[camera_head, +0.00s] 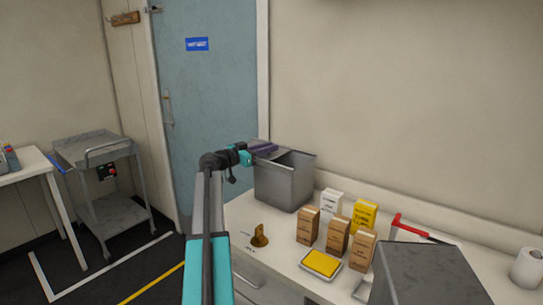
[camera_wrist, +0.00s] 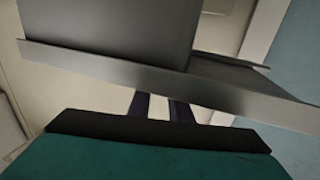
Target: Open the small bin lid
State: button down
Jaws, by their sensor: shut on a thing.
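The small bin (camera_head: 284,185) is a grey metal box standing upright on the left end of the counter. My gripper (camera_head: 264,149) reaches its upper left rim in the head view. In the wrist view a long grey metal edge, which looks like the bin lid (camera_wrist: 130,78), crosses the picture at a slant. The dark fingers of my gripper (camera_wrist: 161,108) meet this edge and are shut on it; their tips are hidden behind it. How far the lid is raised is hard to tell, as my gripper covers part of the bin's top.
The counter (camera_head: 277,262) holds several small cartons (camera_head: 337,236), a yellow-topped tray (camera_head: 321,263), a brass-coloured piece (camera_head: 260,236) and a red-handled tool (camera_head: 410,228). A large grey box (camera_head: 425,275) stands at front right. A trolley (camera_head: 105,180) stands left, with open floor before it.

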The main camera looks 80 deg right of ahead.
jog(key=shift+w+d+f+b, duration=0.1)
jog(key=shift+w+d+b, duration=0.25)
jog(key=shift+w+b, duration=0.15)
jog(key=shift+w+d+f+b, duration=0.1)
jog(key=shift+w+d+b, duration=0.3)
jog(key=shift+w, duration=0.2)
jog(key=shift+w+d+r+b, duration=0.2)
jog(key=shift+w+b, duration=0.1)
jog(key=shift+w, duration=0.15)
jog(key=shift+a, duration=0.1)
jog(key=c, duration=1.6)
grip_release()
jog(key=shift+w+a, duration=0.25)
jog(key=shift+a, duration=0.1)
jog(key=b+v, duration=0.2)
jog(key=v, duration=1.1)
